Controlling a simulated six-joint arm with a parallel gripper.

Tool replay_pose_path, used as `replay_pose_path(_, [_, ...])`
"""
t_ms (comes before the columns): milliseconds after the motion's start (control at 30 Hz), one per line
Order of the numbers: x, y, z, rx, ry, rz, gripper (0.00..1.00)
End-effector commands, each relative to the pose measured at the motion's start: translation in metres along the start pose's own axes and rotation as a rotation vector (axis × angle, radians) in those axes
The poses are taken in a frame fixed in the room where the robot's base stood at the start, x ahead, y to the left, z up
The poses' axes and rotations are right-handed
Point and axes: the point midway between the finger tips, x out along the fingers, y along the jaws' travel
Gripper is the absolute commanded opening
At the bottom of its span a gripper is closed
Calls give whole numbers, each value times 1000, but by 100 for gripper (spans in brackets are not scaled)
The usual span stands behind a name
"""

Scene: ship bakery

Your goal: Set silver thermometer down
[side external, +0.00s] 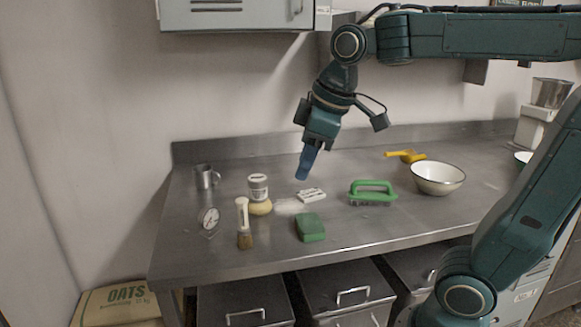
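The silver thermometer (209,217), with a round white dial, rests on the steel worktop (185,240) near its left end. My gripper (304,173) points down, with blue fingers, above the middle of the worktop. It is to the right of the thermometer and well apart from it. The fingers overlap from this side, so whether they are open or shut does not show. No held object is visible at the fingertips.
Near the thermometer are a metal cup (205,177), a white jar (258,185), a yellow round item (260,208) and a brush (243,218). A green block (310,228), white box (311,195), green-handled scrubber (372,191), yellow tool (406,156) and bowl (438,180) lie rightward.

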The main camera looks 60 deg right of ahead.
Motion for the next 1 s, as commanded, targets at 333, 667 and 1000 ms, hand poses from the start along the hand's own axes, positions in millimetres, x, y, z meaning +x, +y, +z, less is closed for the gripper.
replay_pose_path(333, [5,-38,78,272,86,20,37])
replay_pose_path(667, [17,-55,113,405,128,20,37])
replay_pose_path(1000, [17,-55,114,410,128,20,37])
